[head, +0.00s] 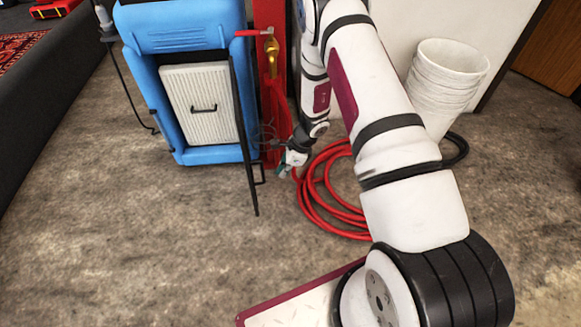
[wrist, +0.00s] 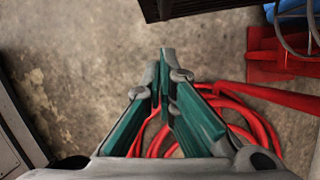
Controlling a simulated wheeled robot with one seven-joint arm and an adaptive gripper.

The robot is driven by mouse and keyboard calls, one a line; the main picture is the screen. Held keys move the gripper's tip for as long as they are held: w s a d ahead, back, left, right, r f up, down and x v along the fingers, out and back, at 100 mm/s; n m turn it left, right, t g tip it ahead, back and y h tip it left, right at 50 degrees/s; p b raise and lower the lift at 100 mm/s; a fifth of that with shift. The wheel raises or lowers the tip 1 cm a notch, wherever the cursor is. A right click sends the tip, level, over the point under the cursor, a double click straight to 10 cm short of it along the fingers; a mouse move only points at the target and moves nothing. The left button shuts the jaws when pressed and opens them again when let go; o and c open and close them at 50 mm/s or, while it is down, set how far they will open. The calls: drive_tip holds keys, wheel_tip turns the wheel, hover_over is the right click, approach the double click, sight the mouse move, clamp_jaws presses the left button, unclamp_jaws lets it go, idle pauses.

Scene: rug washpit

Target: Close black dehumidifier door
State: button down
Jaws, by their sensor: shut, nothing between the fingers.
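The blue dehumidifier (head: 158,95) stands upright at the upper left of the head view. Its black door (head: 241,130) is swung open on the right side and shows almost edge-on, with a handle (head: 261,173) low on its right face. The open front bares a pale ribbed filter (head: 201,100) with a black grip. My gripper (head: 282,170) is low, just right of the door handle, with a small gap seeming to lie between them. In the wrist view its teal fingers (wrist: 163,62) are together and empty. A dark slatted edge tops that view; I cannot tell whether it is the door.
A red post (head: 268,95) with a brass tap stands right behind the door. A coiled red hose (head: 335,195) lies on the floor under my arm. Stacked white buckets (head: 447,85) stand at the upper right. The floor in front of the dehumidifier is clear.

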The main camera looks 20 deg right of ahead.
drive_tip(key=shift+w+a+r+b, duration=0.15)
drive_tip(key=shift+w+a, duration=0.15)
drive_tip(key=shift+a, duration=0.4)
drive_tip(key=shift+w+a+r+b, duration=0.15)
drive_tip(key=shift+w+a, duration=0.15)
drive_tip(key=shift+a, duration=0.4)
drive_tip(key=shift+f, duration=0.1)
drive_tip(key=shift+a, duration=0.15)
